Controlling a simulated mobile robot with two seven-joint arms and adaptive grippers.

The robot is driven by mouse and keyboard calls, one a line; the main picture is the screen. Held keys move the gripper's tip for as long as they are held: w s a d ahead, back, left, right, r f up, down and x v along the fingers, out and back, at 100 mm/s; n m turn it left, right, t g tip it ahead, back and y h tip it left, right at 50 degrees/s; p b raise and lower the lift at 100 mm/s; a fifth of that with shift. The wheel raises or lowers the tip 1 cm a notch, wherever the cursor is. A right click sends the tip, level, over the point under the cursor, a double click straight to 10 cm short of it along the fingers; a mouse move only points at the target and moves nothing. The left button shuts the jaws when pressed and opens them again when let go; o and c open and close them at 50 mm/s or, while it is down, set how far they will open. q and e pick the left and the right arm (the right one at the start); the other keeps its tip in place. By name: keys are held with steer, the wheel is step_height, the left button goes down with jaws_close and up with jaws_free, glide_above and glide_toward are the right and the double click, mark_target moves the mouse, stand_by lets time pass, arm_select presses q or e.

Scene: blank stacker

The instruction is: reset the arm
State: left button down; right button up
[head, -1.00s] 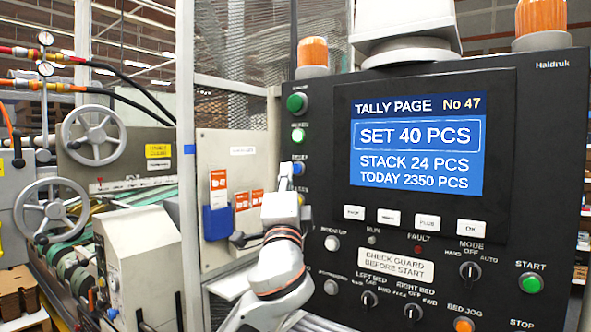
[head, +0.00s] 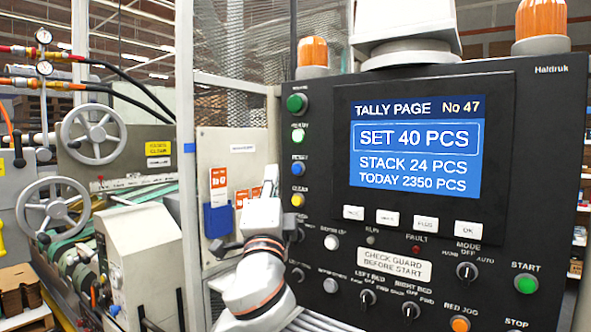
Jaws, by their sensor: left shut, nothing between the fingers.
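My left gripper (head: 270,181) is shut and empty in the head view. It points upward in front of the grey side panel, just left of the black control panel (head: 535,130). It is apart from the column of buttons on the panel's left edge: two green buttons (head: 297,103), a blue button (head: 298,168) and a yellow button (head: 297,200). The lower part of that column is partly hidden by my left arm. The screen (head: 415,147) reads SET 40 PCS, STACK 24 PCS, TODAY 2350 PCS. My right gripper is not in view.
Orange beacons (head: 312,52) stand on top of the panel. A blue holder (head: 217,220) with orange cards is on the side panel behind my gripper. Handwheels (head: 94,134) and a roller machine are at the left. The space in front of the screen is clear.

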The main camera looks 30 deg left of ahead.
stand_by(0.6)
arm_select(q)
step_height(320, 180, down, 31)
steer(key=s+g+h, duration=0.2)
steer(key=g+h, duration=0.3)
steer(key=g, duration=0.1)
steer(key=s+f+n+g+h, duration=0.15)
steer(key=s+f+g, duration=0.25)
steer(key=s+f, duration=0.8)
steer(key=s+f+n+g+h, duration=0.15)
steer(key=s+f+g, duration=0.25)
steer(key=s+f, duration=0.85)
steer(key=w+d+f+n+t+h, duration=0.3)
steer(key=d+f+h, duration=0.4)
steer(key=d+f, duration=0.9)
steer(key=shift+w+d+f+t, duration=0.3)
steer(key=shift+d+f, duration=0.05)
steer(key=shift+d, duration=0.05)
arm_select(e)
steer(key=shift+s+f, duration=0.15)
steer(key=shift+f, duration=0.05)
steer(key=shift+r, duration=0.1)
